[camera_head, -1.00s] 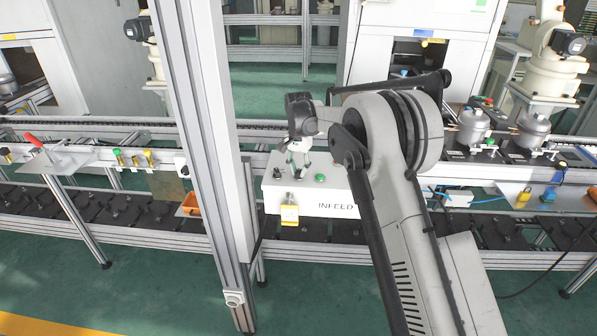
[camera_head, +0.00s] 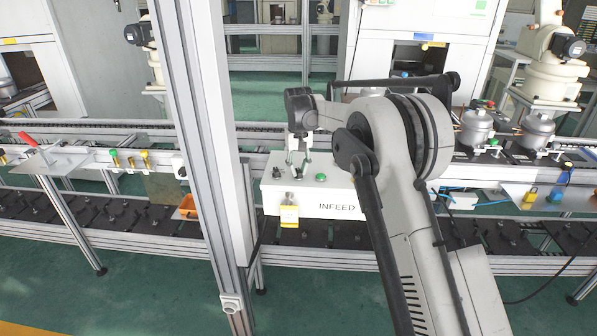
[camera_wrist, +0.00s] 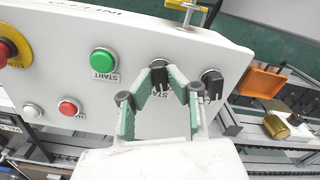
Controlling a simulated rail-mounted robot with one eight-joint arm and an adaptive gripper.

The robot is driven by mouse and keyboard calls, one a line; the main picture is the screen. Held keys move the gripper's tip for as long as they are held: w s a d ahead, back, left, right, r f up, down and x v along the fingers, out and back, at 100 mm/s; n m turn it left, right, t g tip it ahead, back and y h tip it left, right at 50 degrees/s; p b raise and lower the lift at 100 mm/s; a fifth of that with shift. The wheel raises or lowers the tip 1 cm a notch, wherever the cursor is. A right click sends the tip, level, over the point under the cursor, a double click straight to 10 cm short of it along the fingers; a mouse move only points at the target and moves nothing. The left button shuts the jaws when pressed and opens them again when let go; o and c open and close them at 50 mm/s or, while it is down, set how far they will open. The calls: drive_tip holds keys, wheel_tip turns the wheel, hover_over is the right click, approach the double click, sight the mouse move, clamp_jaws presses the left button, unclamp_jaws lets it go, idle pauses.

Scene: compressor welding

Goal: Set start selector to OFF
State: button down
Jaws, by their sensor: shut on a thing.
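The start selector (camera_wrist: 158,68) is a black knob on the white INFEED box, above a partly hidden label starting "STA" in the wrist view. My gripper (camera_wrist: 161,77) is shut on this knob, with one green-lined finger on each side. The fingertips hide part of the knob, so its exact setting cannot be read. In the head view my gripper (camera_head: 298,172) points down onto the top of the INFEED box (camera_head: 335,205).
Beside the selector are a green START button (camera_wrist: 103,61) and a second black knob (camera_wrist: 212,84). A red button (camera_wrist: 69,107), a white button (camera_wrist: 32,110) and an emergency stop (camera_wrist: 8,50) are farther left. A yellow padlock (camera_head: 289,212) hangs on the box front.

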sight(298, 170)
drive_tip(key=shift+n, duration=0.3)
drive_tip(key=c, duration=1.7)
unclamp_jaws()
wheel_tip(298, 170, up, 12)
drive_tip(key=shift+r, duration=0.1)
